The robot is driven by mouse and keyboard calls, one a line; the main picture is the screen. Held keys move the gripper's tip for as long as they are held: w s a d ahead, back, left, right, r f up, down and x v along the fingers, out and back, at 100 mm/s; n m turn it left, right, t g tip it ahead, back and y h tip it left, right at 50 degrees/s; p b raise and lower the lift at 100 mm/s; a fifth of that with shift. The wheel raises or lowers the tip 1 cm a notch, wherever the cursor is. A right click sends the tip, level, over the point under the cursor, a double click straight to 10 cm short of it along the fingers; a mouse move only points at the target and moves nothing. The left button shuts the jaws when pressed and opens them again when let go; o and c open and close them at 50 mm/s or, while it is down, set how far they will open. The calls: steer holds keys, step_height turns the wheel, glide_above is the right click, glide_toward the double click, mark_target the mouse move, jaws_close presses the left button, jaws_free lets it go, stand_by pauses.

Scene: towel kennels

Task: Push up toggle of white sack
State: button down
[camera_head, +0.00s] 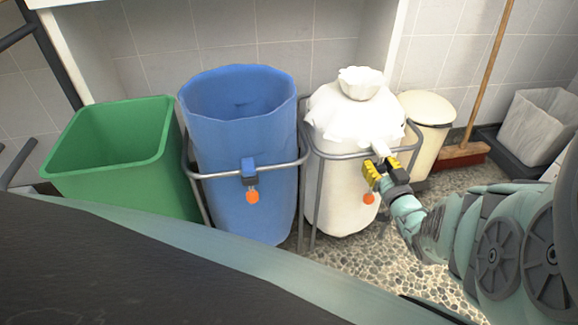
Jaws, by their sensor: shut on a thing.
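The white sack (335,118) hangs upright in a grey metal frame, its top gathered into a ruffled neck (360,83). Its white toggle (380,148) shows at the front, by the frame's rail. My gripper (375,172) is at the sack's front right, with its yellow-tipped fingers just below the rail. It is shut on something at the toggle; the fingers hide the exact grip.
A green bin (110,150) stands further left. A cream bin (428,110), a broom (463,155) and a pale basket (537,127) stand to the right. Pebbled floor lies in front.

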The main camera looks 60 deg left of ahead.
steer(key=shift+r+p, duration=0.9)
steer(key=shift+r, duration=0.4)
steer(key=shift+f, duration=0.1)
steer(key=shift+c, duration=2.3)
jaws_free()
steer(key=shift+a, duration=0.1)
steer(key=shift+s+d+f, duration=0.15)
steer(key=shift+d, duration=0.15)
